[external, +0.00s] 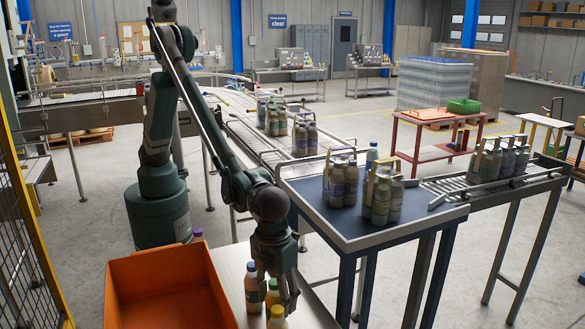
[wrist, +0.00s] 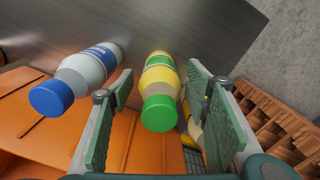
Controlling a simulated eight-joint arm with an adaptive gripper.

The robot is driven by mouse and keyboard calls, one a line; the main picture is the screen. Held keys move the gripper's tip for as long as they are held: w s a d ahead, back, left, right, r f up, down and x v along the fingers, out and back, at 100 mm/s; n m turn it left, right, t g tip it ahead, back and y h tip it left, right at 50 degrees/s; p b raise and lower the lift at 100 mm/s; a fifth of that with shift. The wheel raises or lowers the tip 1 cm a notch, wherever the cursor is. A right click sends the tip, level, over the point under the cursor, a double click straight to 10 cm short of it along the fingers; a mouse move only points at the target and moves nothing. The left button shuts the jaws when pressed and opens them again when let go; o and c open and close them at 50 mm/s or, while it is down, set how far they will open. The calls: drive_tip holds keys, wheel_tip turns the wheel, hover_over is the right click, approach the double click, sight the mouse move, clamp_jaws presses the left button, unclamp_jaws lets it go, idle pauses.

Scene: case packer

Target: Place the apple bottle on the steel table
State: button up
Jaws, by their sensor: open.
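A bottle with a green cap and yellow-green label (wrist: 160,82) stands between the open fingers of my gripper (wrist: 162,92) in the wrist view. Its label cannot be read, so I cannot tell whether it is the apple bottle. The external view shows this green-capped bottle (external: 272,288) on the steel table (external: 232,272), beside my gripper (external: 284,296). A yellow-capped bottle (external: 277,319) is close to the gripper, and a yellow bottle (wrist: 193,128) is partly hidden behind the right finger.
An orange bin (external: 165,282) is left of the bottles. A purple-capped bottle (external: 198,234) is partly hidden behind the bin and arm. A blue-topped table (external: 345,228) holds several grey bottles in carriers, right of my arm. A brown slatted object (wrist: 275,125) lies lower down.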

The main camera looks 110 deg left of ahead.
sight(275, 280)
wheel_tip(275, 280, up, 10)
drive_tip(key=shift+f, duration=0.15)
idle(0.3)
idle(0.5)
drive_tip(key=shift+s+a+r, duration=0.1)
drive_tip(key=shift+a+r, duration=0.2)
drive_tip(key=shift+a, duration=0.1)
drive_tip(key=s+a+r+n+t, duration=0.1)
drive_tip(key=s+a+r+n, duration=0.3)
drive_tip(key=a, duration=0.5)
drive_tip(key=s+a+r+n+t+h, duration=0.1)
drive_tip(key=s+a+r+n, duration=0.2)
drive_tip(key=s+a+r, duration=0.4)
drive_tip(key=s+a+r+n+t, duration=0.1)
drive_tip(key=s+a+r+n, duration=0.3)
drive_tip(key=a, duration=0.6)
drive_tip(key=s+a+f+n+t, duration=0.1)
drive_tip(key=s+a+n+t, duration=0.1)
drive_tip(key=s+a+n, duration=0.3)
drive_tip(key=s+a+f+n+t+y, duration=0.1)
drive_tip(key=s+a+n, duration=0.4)
drive_tip(key=s+a, duration=0.7)
drive_tip(key=s+t, duration=0.1)
drive_tip(key=s, duration=0.2)
drive_tip(key=shift+s+a+f+n, duration=0.2)
drive_tip(key=shift+s+f+n, duration=0.1)
drive_tip(key=shift+n, duration=0.1)
